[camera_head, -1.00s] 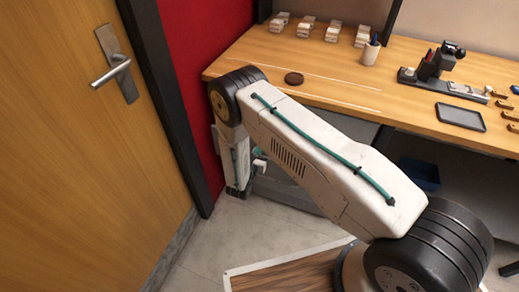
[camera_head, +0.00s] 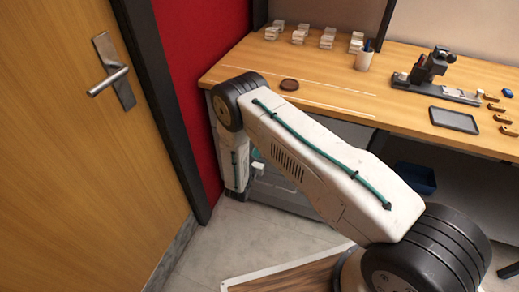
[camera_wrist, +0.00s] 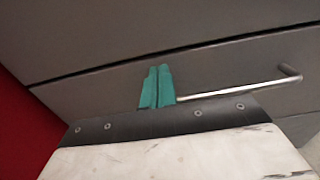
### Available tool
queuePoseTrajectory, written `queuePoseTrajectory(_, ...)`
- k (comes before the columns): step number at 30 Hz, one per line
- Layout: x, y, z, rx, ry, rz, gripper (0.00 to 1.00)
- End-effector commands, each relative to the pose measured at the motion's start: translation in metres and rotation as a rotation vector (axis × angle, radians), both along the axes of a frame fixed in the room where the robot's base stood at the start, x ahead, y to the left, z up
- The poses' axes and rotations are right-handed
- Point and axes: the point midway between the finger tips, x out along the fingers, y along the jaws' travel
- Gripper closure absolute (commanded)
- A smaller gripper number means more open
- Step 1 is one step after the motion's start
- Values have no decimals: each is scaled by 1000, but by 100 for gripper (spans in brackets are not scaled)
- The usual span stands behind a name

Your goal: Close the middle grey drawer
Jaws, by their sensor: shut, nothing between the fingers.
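In the wrist view, grey drawer fronts fill most of the picture, with a slanting seam between an upper front (camera_wrist: 130,30) and a lower front (camera_wrist: 100,98). The lower front carries a thin metal bar handle (camera_wrist: 240,89). My gripper (camera_wrist: 158,72) has teal fingers pressed together, just left of the handle and in front of the lower front; I cannot tell whether they touch it. In the head view, my arm hides most of the grey drawer unit (camera_head: 283,190) under the desk. Which drawer is the middle one, and how far it stands out, is unclear.
The wooden desk (camera_head: 330,97) spans above the drawers, holding a pen cup (camera_head: 364,58), a dark tray (camera_head: 454,120) and a black device (camera_head: 432,68). A red wall (camera_head: 210,40) and wooden door (camera_head: 60,180) stand close on the left. A blue bin (camera_head: 415,178) is under the desk.

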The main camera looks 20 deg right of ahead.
Motion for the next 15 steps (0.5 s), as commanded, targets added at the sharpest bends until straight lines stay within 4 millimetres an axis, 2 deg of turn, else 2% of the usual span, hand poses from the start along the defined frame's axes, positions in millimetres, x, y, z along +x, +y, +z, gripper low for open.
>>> queuePoseTrajectory(9,-60,51,-1,-3,4,13,100)
queuePoseTrajectory(15,-83,66,-2,-3,5,10,100)
